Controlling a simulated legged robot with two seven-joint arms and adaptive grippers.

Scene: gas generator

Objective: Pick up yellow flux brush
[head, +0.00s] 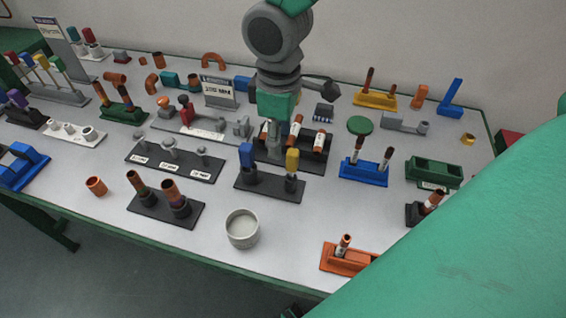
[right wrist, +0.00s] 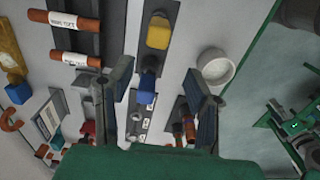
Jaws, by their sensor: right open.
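A yellow-topped piece, apparently the yellow flux brush (head: 292,160), stands upright in a dark two-place stand (head: 268,186) in the head view. A blue-topped one (head: 247,154) stands at its left. In the right wrist view the yellow top (right wrist: 158,32) is beyond the fingertips, and the blue top (right wrist: 147,84) shows between the fingers. My right gripper (head: 271,142) is open and empty, pointing down just behind that stand; it also shows in the right wrist view (right wrist: 158,72). A yellow-topped thin brush (head: 42,61) stands in a rack at the far left. My left gripper is not in view.
A dark tray of labelled copper tubes (head: 318,150) lies beside the right gripper. A white cup (head: 242,228) stands in front of the brush stand. A blue holder (head: 364,172) with two tubes is to the right. My green arm covers the lower right.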

